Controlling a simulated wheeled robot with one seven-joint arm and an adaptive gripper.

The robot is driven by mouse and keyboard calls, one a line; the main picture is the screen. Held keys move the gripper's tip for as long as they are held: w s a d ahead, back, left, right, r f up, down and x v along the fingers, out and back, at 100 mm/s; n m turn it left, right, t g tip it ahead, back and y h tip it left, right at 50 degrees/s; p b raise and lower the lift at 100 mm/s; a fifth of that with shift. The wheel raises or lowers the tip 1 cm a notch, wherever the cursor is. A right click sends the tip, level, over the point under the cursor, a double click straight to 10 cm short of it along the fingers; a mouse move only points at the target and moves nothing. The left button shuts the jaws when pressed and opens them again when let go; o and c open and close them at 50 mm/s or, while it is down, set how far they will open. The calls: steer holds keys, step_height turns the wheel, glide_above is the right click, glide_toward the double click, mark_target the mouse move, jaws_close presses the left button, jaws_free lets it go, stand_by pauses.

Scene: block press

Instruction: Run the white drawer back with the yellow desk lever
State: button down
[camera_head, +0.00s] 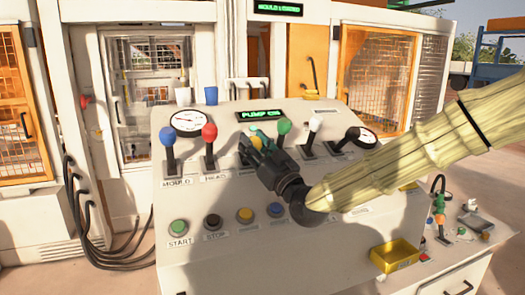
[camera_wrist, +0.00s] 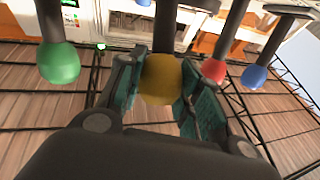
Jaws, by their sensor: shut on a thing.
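The yellow desk lever's ball knob (camera_wrist: 160,80) sits between the two finger pads in the wrist view. My gripper (camera_wrist: 158,88) is shut on it, one pad on each side. In the head view my gripper (camera_head: 257,146) reaches in from the right over the sloped desk and hides most of the yellow lever. I cannot surely pick out the white drawer in either view.
On the desk (camera_head: 340,185), the red lever (camera_head: 209,132) and blue lever (camera_head: 168,138) stand left of my gripper, the green lever (camera_head: 284,128) and white lever (camera_head: 316,125) right. A display (camera_head: 261,115) reads PUMP ON. Push buttons (camera_head: 245,215) line the lower desk.

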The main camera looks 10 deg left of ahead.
steer(key=shift+f, duration=0.1)
steer(key=c, duration=1)
jaws_free()
steer(key=shift+s+d, duration=0.1)
steer(key=shift+d, duration=0.05)
steer(key=shift+o, duration=0.2)
steer(key=v, duration=1.1)
steer(key=shift+s+d+f, duration=0.15)
steer(key=shift+s+d, duration=0.1)
steer(key=shift+s, duration=0.05)
stand_by(0.8)
